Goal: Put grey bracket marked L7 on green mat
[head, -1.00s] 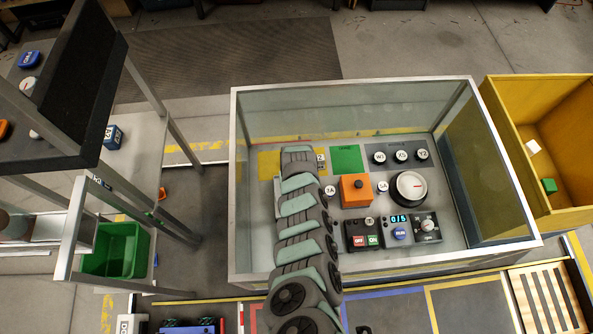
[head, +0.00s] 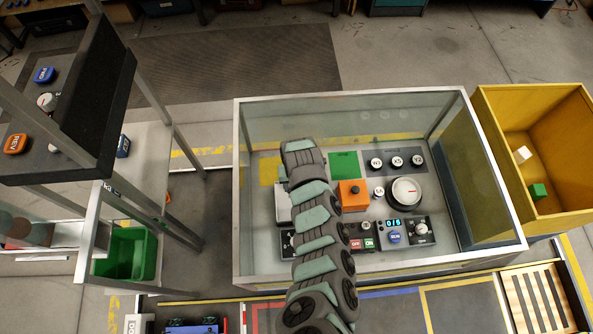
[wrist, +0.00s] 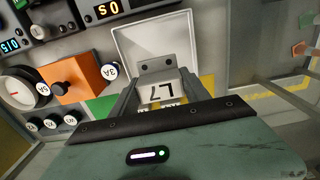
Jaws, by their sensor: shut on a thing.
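The grey bracket (wrist: 158,88) marked L7 is between the fingers of my gripper (wrist: 160,98) in the wrist view. The gripper is shut on it, and the label reads upside down there. The head view hides the bracket and fingertips behind my arm. The green mat (head: 344,165) is a flat square near the back of the glass-walled bench, just right of my arm's end. Part of it shows in the wrist view (wrist: 103,106), left of the bracket and partly hidden by my gripper.
A yellow mat (head: 268,171) lies left of the green one. An orange block (head: 352,195) with a knob, a round dial (head: 405,191) and several labelled knobs stand nearby. A white square plate (head: 283,203) is left of my arm. Glass walls (head: 350,94) enclose the bench.

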